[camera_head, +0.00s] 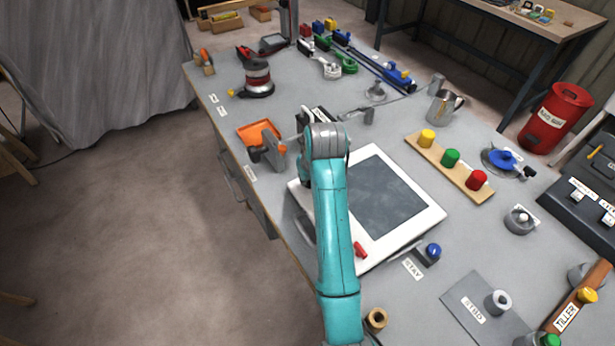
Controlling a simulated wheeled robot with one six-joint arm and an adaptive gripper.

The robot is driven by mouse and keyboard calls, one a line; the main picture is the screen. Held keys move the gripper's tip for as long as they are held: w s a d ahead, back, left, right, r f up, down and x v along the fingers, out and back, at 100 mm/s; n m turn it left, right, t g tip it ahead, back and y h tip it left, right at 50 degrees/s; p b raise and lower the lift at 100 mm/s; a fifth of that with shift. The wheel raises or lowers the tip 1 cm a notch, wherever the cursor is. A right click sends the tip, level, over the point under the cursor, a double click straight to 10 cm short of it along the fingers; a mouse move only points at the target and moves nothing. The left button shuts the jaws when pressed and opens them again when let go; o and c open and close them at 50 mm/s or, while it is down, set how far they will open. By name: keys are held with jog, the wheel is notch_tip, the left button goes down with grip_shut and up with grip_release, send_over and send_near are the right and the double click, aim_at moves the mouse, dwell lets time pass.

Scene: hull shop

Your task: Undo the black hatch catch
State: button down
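The hatch (427,217) is a white square frame around a dark grey panel, lying on the workbench. A red catch (361,250) sits on its near edge, just right of my arm. I cannot make out a black catch; my teal arm crosses the left part of the hatch and covers some of it. My arm reaches up from the bottom of the view and ends in a grey joint over the hatch's far left corner. My gripper's fingers cannot be made out; they seem hidden behind the arm.
An orange tray (258,133) lies left of the arm joint. A wooden board (447,166) with yellow, green and red knobs lies right of the hatch. A blue knob (433,251) stands by the label "STAY" (412,269).

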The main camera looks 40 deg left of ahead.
jog(key=shift+n+g, duration=0.3)
jog(key=shift+n, duration=0.7)
jog(key=c, duration=1.2)
grip_release()
jog(key=w+v, duration=0.1)
jog(key=v, duration=0.6)
jog(key=shift+s+d+r, duration=0.2)
jog(key=shift+s, duration=0.2)
